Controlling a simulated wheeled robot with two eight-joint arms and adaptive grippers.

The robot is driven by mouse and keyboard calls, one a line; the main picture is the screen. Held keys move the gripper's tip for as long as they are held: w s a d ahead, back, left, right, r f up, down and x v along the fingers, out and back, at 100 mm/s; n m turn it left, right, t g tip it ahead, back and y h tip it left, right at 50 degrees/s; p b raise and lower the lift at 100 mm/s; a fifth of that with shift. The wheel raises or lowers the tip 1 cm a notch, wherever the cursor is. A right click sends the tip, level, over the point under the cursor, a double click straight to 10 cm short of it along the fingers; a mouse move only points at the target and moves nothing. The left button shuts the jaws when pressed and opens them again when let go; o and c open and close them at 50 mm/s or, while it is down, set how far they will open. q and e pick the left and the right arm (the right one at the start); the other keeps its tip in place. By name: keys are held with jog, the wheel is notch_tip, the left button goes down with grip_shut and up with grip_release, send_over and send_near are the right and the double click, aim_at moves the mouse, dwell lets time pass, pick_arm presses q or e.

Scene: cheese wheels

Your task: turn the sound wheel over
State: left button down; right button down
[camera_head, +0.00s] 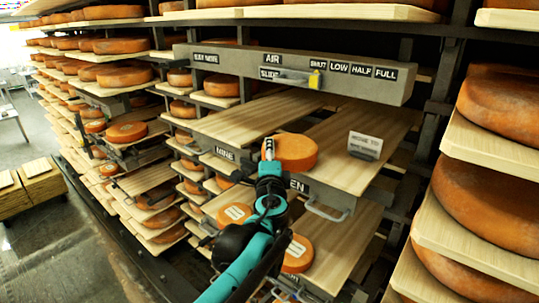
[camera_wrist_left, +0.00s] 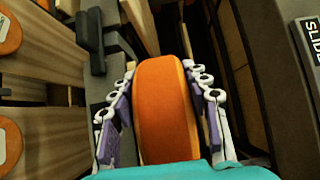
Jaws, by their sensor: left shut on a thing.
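An orange cheese wheel (camera_head: 296,152) is over the upper pull-out boards at the middle of the head view. My left gripper (camera_head: 268,152) reaches up to its left side. In the left wrist view the wheel (camera_wrist_left: 166,110) sits between the two fingers of my left gripper (camera_wrist_left: 163,105), which are shut on its two flat faces. Its rim faces the camera. In the head view the wheel looks about level; whether it touches the board below is hard to tell. My right gripper is in neither view.
A grey beam (camera_head: 290,72) with a slider and labels AIR, SHUT, LOW, HALF, FULL crosses above. A small sign (camera_head: 365,145) stands on the right board (camera_head: 345,172). Labelled wheels (camera_head: 298,254) lie on lower boards. Racks of wheels (camera_head: 500,108) stand close at right.

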pick_arm(q)
jog(key=shift+f, duration=0.1)
jog(key=c, duration=0.7)
grip_release()
jog(key=shift+s, duration=0.1)
